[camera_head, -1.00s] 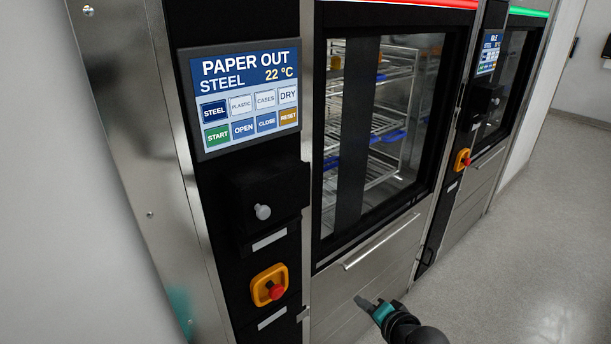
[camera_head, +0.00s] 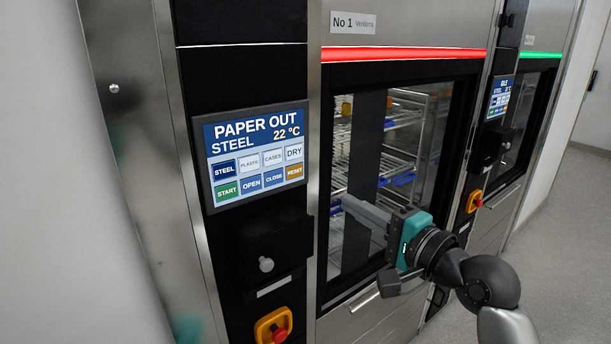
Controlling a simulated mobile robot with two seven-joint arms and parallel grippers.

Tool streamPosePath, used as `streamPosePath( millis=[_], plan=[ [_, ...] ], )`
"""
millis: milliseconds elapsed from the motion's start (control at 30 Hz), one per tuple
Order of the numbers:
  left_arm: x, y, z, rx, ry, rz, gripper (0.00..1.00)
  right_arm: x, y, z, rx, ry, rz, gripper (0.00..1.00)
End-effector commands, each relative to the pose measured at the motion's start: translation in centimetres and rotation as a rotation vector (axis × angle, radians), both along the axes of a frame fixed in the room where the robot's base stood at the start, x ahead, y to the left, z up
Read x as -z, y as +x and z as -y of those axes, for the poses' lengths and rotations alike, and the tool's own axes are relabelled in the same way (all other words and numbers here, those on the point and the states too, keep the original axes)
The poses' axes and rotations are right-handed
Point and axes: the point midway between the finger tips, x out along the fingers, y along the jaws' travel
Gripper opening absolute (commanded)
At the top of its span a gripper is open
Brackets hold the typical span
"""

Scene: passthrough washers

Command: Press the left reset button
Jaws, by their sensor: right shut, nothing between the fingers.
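The left washer's touch panel (camera_head: 256,154) reads "PAPER OUT", "STEEL" and "22 °C". Its orange RESET button (camera_head: 294,173) is at the right end of the lower button row, beside the blue CLOSE button. My right gripper (camera_head: 347,202) is shut and empty. It is in front of the left washer's glass door, to the right of and a little below the panel, with its fingers pointing left. It appears apart from the panel. My left gripper is not in view.
A black box with a grey knob (camera_head: 266,264) juts out below the panel. Under it is a yellow-and-red emergency stop (camera_head: 273,326). A red light bar (camera_head: 405,54) runs above the left door. A second washer with its own panel (camera_head: 500,97) stands at the right.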

Motion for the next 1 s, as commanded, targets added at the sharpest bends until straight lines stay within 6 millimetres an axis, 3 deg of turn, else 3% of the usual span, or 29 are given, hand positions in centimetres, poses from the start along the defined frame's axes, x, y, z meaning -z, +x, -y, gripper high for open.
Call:
streamPosePath(
  millis=[267,1000],
  plan=[
    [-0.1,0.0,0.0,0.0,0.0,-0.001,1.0,0.0,0.9,-0.6,0.001,0.001,0.0,0.0],
    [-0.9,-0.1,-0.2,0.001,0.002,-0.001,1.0,0.0,9.7,-7.0,0.0,-0.001,0.0,0.0]
  ],
)
